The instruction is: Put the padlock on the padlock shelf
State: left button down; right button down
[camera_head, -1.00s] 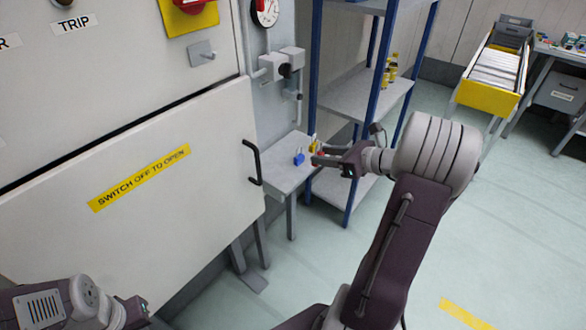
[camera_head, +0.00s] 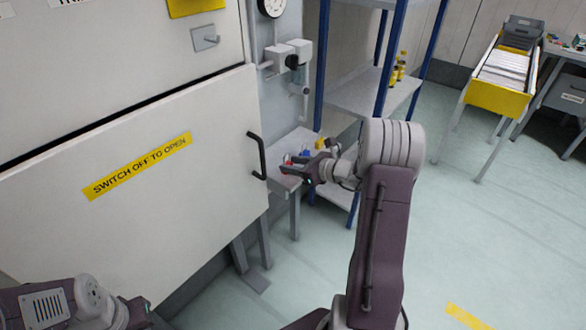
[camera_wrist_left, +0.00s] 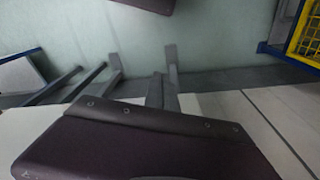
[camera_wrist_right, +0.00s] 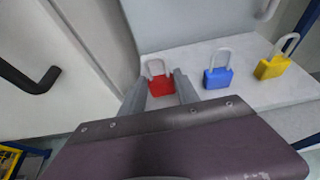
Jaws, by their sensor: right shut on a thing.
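A red padlock (camera_wrist_right: 160,84) with a grey shackle is between the fingers of my right gripper (camera_wrist_right: 160,90), which is shut on it. In the head view the red padlock (camera_head: 287,160) and my right gripper (camera_head: 291,169) are at the left part of the small grey padlock shelf (camera_head: 288,186). I cannot tell whether the padlock touches the shelf. A blue padlock (camera_wrist_right: 217,77) and a yellow padlock (camera_wrist_right: 271,67) stand on the shelf to its right.
A black handle (camera_head: 258,156) sticks out from the large pale cabinet (camera_head: 150,220) just left of the shelf. A blue-posted rack (camera_head: 358,95) stands behind and right of it. Pipes and a grey box (camera_head: 288,55) are on the wall above. The floor at right is open.

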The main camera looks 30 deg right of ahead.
jog(key=shift+f, duration=0.35)
jog(key=shift+f, duration=0.2)
jog(key=c, duration=0.9)
grip_release()
